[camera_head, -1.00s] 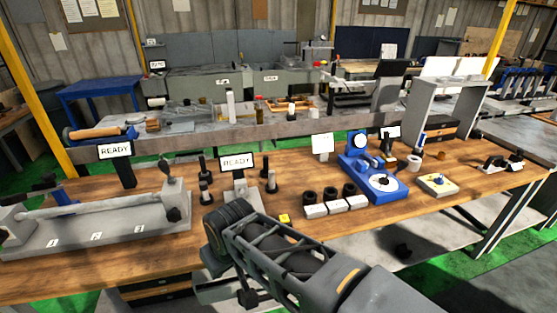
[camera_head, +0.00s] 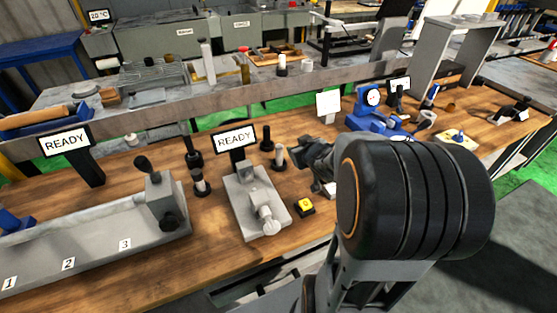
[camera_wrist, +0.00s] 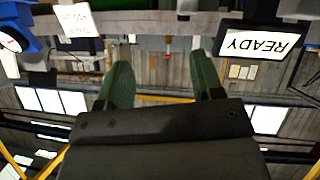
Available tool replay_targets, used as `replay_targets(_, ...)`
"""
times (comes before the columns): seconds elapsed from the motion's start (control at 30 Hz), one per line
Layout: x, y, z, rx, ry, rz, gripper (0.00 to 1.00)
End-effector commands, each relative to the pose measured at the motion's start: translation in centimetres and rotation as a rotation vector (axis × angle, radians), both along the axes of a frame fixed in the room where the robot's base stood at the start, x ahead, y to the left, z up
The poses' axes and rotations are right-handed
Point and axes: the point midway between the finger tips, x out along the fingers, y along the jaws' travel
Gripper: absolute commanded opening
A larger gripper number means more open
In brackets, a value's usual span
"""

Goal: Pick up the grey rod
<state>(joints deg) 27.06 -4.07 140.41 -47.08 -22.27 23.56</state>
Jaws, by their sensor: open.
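My gripper's two grey-green fingers (camera_wrist: 162,78) stand apart with nothing between them in the wrist view. In the head view my gripper (camera_head: 318,165) is partly hidden by my large black arm joint. A grey upright cylinder (camera_head: 279,156) on a dark base stands on the bench just left of it. A second, darker-topped post with a grey lower part (camera_head: 200,182) stands farther left. I cannot tell for sure which piece is the grey rod. In the head view the long grey fixture (camera_head: 110,235) at left is cut off by the frame edge.
A grey device (camera_head: 250,205) with a READY screen (camera_head: 235,139) and a yellow button (camera_head: 305,206) stand left of my gripper. Dark posts (camera_head: 192,152) stand behind. A blue gauge stand (camera_head: 370,108) is at the right. A raised beam (camera_head: 160,118) runs behind the wooden bench.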

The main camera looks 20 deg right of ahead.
Motion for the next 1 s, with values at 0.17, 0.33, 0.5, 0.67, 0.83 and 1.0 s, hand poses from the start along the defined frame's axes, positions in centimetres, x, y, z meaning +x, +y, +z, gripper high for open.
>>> replay_targets(0.17,0.3,-0.5,-2.7,0.097,-0.097,0.136,0.61)
replay_targets(0.33,0.3,0.0,-3.7,0.171,-0.145,0.224,0.61)
replay_targets(0.5,2.4,0.8,-4.8,0.196,-0.157,0.255,0.61)
replay_targets(0.67,5.1,1.4,-5.8,0.196,-0.157,0.257,0.61)
replay_targets(0.83,7.1,1.8,-6.4,0.195,-0.16,0.254,0.61)
replay_targets(1.0,7.9,1.9,-6.7,0.193,-0.159,0.253,0.61)
